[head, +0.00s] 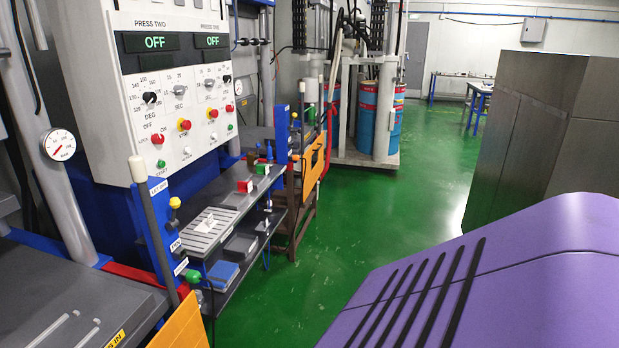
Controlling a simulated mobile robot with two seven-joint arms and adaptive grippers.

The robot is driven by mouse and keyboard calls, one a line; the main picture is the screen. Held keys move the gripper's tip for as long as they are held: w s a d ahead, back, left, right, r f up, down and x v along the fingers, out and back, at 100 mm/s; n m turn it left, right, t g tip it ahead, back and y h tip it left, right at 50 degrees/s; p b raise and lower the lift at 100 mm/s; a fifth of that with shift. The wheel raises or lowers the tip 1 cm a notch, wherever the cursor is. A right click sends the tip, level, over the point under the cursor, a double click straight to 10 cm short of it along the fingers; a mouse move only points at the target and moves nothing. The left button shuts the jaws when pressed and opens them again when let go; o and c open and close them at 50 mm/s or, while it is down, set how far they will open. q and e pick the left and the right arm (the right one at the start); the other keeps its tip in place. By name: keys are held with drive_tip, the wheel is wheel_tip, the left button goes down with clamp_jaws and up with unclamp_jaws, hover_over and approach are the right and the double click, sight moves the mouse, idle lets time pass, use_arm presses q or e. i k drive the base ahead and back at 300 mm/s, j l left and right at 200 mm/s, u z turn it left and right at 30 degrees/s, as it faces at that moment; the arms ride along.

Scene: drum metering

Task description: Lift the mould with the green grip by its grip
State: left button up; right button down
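A small green block (262,169), which looks like the green grip, sits on the grey upper shelf of the press bench, left of the picture's middle. The mould body under it is dark and too small to make out clearly. A similar red block (245,186) sits just nearer on the same shelf. Neither of my grippers shows in the head view, so nothing is seen holding the green grip.
The press panel (168,85) stands above the bench at left. An orange panel (181,325) hangs at the bench's front. Blue drums (364,120) stand at the back. A grey cabinet (540,140) stands at right. The green floor (330,235) between is clear.

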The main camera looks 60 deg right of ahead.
sight(257, 179)
drive_tip(key=l+z, duration=0.1)
drive_tip(key=z, duration=0.3)
drive_tip(key=i+l+z, duration=0.1)
drive_tip(key=z, duration=0.25)
drive_tip(key=l+z, duration=0.1)
drive_tip(key=z, duration=0.3)
drive_tip(key=i+z, duration=0.15)
drive_tip(key=z, duration=0.25)
drive_tip(key=i+l, duration=0.3)
drive_tip(key=i, duration=0.25)
drive_tip(key=i+l, duration=0.35)
drive_tip(key=i, duration=0.2)
drive_tip(key=j+u, duration=0.05)
